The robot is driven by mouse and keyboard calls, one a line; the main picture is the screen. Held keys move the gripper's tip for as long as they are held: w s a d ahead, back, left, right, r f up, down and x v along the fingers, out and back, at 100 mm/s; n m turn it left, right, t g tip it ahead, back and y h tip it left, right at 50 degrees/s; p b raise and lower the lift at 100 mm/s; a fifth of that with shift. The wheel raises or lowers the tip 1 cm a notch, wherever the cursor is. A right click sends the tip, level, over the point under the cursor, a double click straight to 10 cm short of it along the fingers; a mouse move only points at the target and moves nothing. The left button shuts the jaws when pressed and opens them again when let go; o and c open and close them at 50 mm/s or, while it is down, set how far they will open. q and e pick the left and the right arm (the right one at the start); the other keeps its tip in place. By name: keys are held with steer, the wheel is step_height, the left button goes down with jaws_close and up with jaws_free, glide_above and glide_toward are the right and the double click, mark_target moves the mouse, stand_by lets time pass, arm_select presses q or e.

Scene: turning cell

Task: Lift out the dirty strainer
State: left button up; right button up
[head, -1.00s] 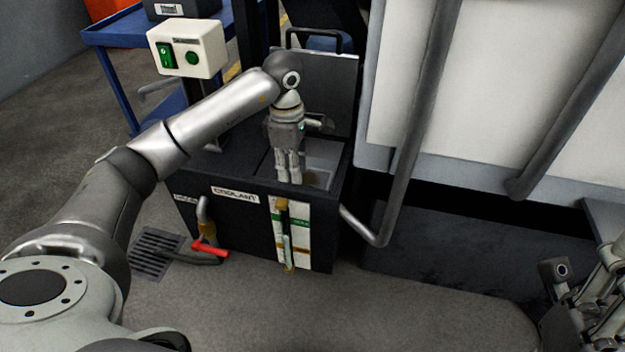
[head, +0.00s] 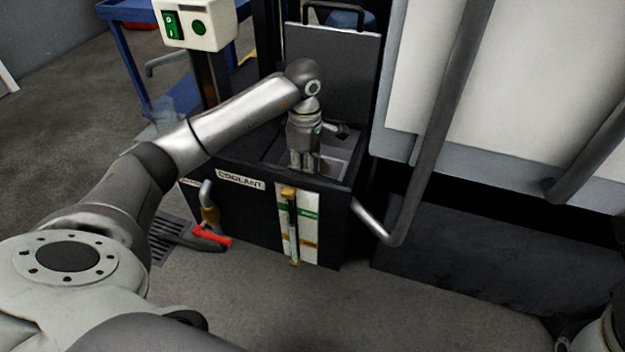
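The black coolant tank (head: 235,200) stands in the middle of the head view with its top opening (head: 338,166) uncovered. My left gripper (head: 305,168) points straight down at this opening, its fingertips at or below the rim. Whether its fingers are apart or closed on something cannot be made out. The dirty strainer cannot be made out; the gripper and the front rim hide part of the opening. My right gripper is out of view; only a bit of my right arm shows at the lower right edge.
A raised grey lid (head: 335,75) stands behind the opening. A grey pipe (head: 440,120) runs down at the right beside the white machine panel (head: 530,90). A control box (head: 198,24) stands at the upper left. A red-handled valve (head: 212,235) sticks out in front.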

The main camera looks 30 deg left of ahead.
arm_select(q)
steer(key=shift+f+b, duration=0.5)
steer(key=shift+f, duration=0.85)
jaws_close()
steer(key=shift+r, duration=0.1)
